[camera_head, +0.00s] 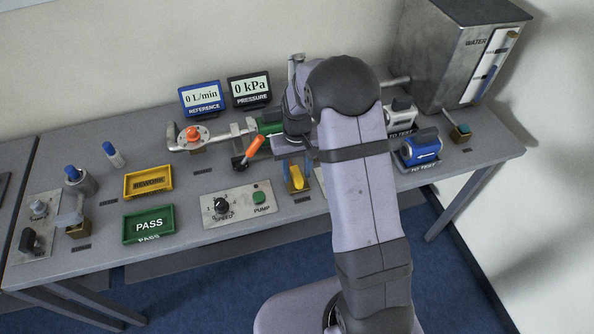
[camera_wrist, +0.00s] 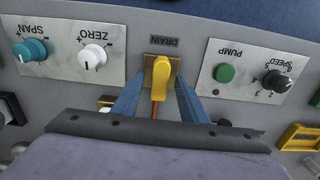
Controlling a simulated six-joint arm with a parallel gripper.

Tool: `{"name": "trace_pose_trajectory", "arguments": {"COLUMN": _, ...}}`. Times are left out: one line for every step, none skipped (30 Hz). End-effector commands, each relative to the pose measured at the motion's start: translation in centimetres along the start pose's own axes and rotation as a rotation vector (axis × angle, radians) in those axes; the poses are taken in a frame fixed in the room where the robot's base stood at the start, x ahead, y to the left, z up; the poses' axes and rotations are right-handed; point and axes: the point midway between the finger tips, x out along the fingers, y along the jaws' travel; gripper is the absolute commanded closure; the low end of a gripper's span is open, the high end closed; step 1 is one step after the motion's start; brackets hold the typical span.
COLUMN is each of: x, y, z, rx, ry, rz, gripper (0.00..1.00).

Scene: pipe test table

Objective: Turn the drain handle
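The drain handle (camera_wrist: 161,72) is a yellow lever on a small brass-coloured plate under the label DRAIN in the wrist view. In the head view the yellow handle (camera_head: 297,177) shows at the table's front edge, right of the pump panel. My gripper (camera_wrist: 158,88) has its two blue fingers apart, one on each side of the yellow handle. Gaps show between the handle and both fingers, so it is open.
The pump panel (camera_head: 238,204) with green button and speed knob is close beside the handle. A panel with ZERO and SPAN knobs (camera_wrist: 93,57) lies on its other side. A valve with an orange lever (camera_head: 254,146) stands behind. Pass (camera_head: 149,224) and rework (camera_head: 148,182) trays stand left.

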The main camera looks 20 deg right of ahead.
Motion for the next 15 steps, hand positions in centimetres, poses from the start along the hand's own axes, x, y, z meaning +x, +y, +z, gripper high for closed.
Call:
{"name": "trace_pose_trajectory", "arguments": {"x": 0.0, "y": 0.0, "z": 0.0, "rx": -0.001, "ry": -0.001, "rz": 0.0, "gripper": 0.61}}
{"name": "trace_pose_trajectory", "arguments": {"x": 0.0, "y": 0.0, "z": 0.0, "rx": -0.001, "ry": -0.001, "rz": 0.0, "gripper": 0.61}}
{"name": "trace_pose_trajectory", "arguments": {"x": 0.0, "y": 0.0, "z": 0.0, "rx": -0.001, "ry": 0.0, "rz": 0.0, "gripper": 0.61}}
{"name": "trace_pose_trajectory", "arguments": {"x": -0.1, "y": 0.0, "z": 0.0, "rx": -0.001, "ry": 0.0, "rz": 0.0, "gripper": 0.61}}
{"name": "trace_pose_trajectory", "arguments": {"x": -0.2, "y": 0.0, "z": 0.0, "rx": -0.001, "ry": 0.001, "rz": 0.0, "gripper": 0.61}}
{"name": "trace_pose_trajectory", "arguments": {"x": -0.5, "y": 0.0, "z": -0.1, "rx": -0.001, "ry": 0.002, "rz": 0.0, "gripper": 0.61}}
{"name": "trace_pose_trajectory", "arguments": {"x": -0.7, "y": 0.0, "z": -0.1, "rx": -0.001, "ry": 0.002, "rz": 0.0, "gripper": 0.61}}
{"name": "trace_pose_trajectory", "arguments": {"x": -1.0, "y": 0.0, "z": -0.1, "rx": -0.001, "ry": 0.002, "rz": 0.0, "gripper": 0.61}}
{"name": "trace_pose_trajectory", "arguments": {"x": -1.4, "y": 0.0, "z": -0.1, "rx": -0.001, "ry": 0.004, "rz": 0.0, "gripper": 0.61}}
{"name": "trace_pose_trajectory", "arguments": {"x": -1.8, "y": 0.0, "z": -0.1, "rx": -0.001, "ry": 0.004, "rz": 0.0, "gripper": 0.61}}
{"name": "trace_pose_trajectory", "arguments": {"x": -2.1, "y": 0.0, "z": -0.1, "rx": -0.001, "ry": 0.004, "rz": 0.0, "gripper": 0.61}}
{"name": "trace_pose_trajectory", "arguments": {"x": -2.7, "y": 0.0, "z": -0.1, "rx": -0.001, "ry": 0.005, "rz": 0.0, "gripper": 0.61}}
{"name": "trace_pose_trajectory", "arguments": {"x": -3.1, "y": 0.0, "z": -0.1, "rx": -0.001, "ry": 0.005, "rz": 0.0, "gripper": 0.61}}
{"name": "trace_pose_trajectory", "arguments": {"x": -3.5, "y": 0.0, "z": -0.1, "rx": -0.001, "ry": 0.005, "rz": 0.0, "gripper": 0.61}}
{"name": "trace_pose_trajectory", "arguments": {"x": -4.1, "y": 0.0, "z": -0.1, "rx": -0.001, "ry": 0.005, "rz": 0.0, "gripper": 0.61}}
